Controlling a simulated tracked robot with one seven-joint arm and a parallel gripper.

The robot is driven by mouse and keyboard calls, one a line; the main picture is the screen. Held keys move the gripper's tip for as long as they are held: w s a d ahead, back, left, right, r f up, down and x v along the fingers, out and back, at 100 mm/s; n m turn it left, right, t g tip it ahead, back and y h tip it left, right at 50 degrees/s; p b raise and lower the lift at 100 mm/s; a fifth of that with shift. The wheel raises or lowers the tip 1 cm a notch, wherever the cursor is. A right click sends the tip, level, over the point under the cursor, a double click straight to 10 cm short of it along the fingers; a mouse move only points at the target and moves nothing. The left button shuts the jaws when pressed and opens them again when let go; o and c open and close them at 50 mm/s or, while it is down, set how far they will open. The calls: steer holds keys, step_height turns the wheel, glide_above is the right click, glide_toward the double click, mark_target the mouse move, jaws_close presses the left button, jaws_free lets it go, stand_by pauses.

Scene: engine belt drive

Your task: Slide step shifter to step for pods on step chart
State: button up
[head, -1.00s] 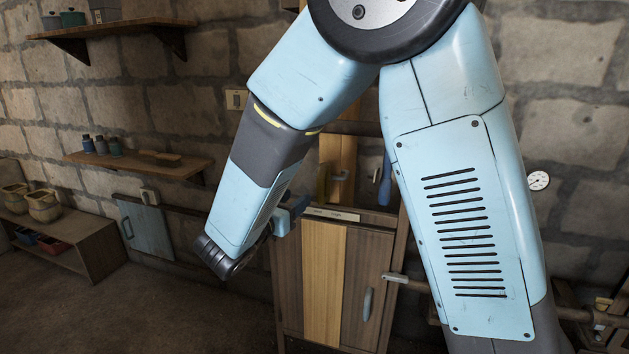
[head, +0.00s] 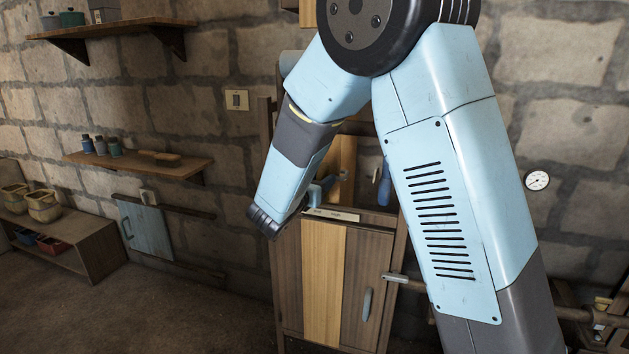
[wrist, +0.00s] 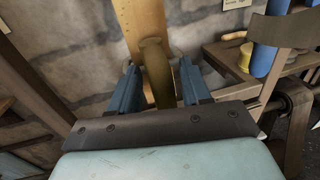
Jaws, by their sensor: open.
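An olive-brown rounded handle (wrist: 156,62), which looks like the step shifter, stands in front of an upright wooden board (wrist: 142,18) in the wrist view. My gripper (wrist: 158,70) is open, with one blue finger on each side of the handle. Gaps show beside it, and I cannot tell whether either finger touches. In the head view, my gripper (head: 320,191) is at the board (head: 342,160) above the cabinet, and the handle is not clearly visible there. A pale sheet with small marks (wrist: 236,3) at the wrist view's top edge may be the step chart; its writing is unreadable.
A wooden cabinet (head: 324,270) stands below my gripper, with a pale marked strip (head: 334,214) along its top front. A blue tool (head: 385,188) hangs close to the right. In the wrist view, a small shelf (wrist: 238,58) holds a yellow object (wrist: 248,55).

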steer(key=shift+w+d, duration=0.1)
steer(key=shift+w, duration=0.05)
jaws_close()
stand_by(0.4)
